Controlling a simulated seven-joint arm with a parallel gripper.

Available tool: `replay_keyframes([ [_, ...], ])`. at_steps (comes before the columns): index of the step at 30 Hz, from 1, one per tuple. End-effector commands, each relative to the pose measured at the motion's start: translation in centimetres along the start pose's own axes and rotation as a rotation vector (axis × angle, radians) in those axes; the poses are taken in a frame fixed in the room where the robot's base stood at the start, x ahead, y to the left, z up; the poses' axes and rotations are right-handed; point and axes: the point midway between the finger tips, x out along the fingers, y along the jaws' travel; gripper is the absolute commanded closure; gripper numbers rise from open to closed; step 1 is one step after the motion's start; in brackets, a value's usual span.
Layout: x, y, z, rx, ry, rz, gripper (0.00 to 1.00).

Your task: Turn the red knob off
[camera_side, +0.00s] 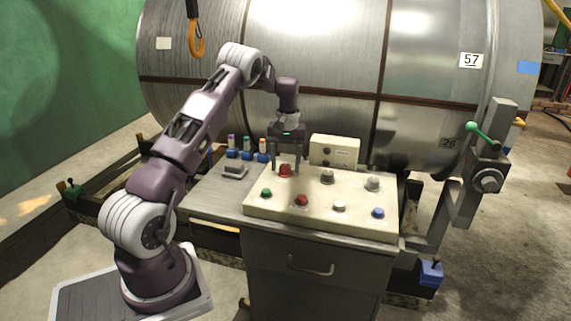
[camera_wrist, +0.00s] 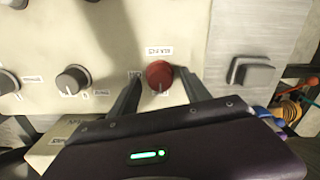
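The red knob (camera_wrist: 160,75) is round and sits on the cream control panel, with small labels around it. In the side view the red knob (camera_side: 285,171) is at the panel's back left, below my gripper. My gripper (camera_wrist: 158,82) is open, with one finger on each side of the knob. In the side view my gripper (camera_side: 286,168) points down with its fingers beside the knob. I cannot tell whether either finger touches it. A white mark shows on the knob's lower edge in the wrist view.
The control panel (camera_side: 260,209) also holds grey knobs (camera_side: 328,176) (camera_side: 373,183) and a front row of green, red, white and blue buttons. A cream box (camera_side: 334,150) stands behind. Small bottles (camera_side: 247,144) and a grey block (camera_side: 234,171) are to the left. A large metal tank rises behind.

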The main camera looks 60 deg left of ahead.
Motion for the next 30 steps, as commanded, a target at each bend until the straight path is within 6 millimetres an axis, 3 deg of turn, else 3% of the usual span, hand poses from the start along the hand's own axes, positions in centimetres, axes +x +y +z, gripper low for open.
replay_keyframes([
  [8,-0.2,0.0,0.0,0.001,-0.002,-0.001,0.45],
  [18,-6.3,0.0,0.0,0.002,0.002,0.0,0.45],
  [30,-7.6,0.2,0.3,0.007,0.003,0.004,0.45],
])
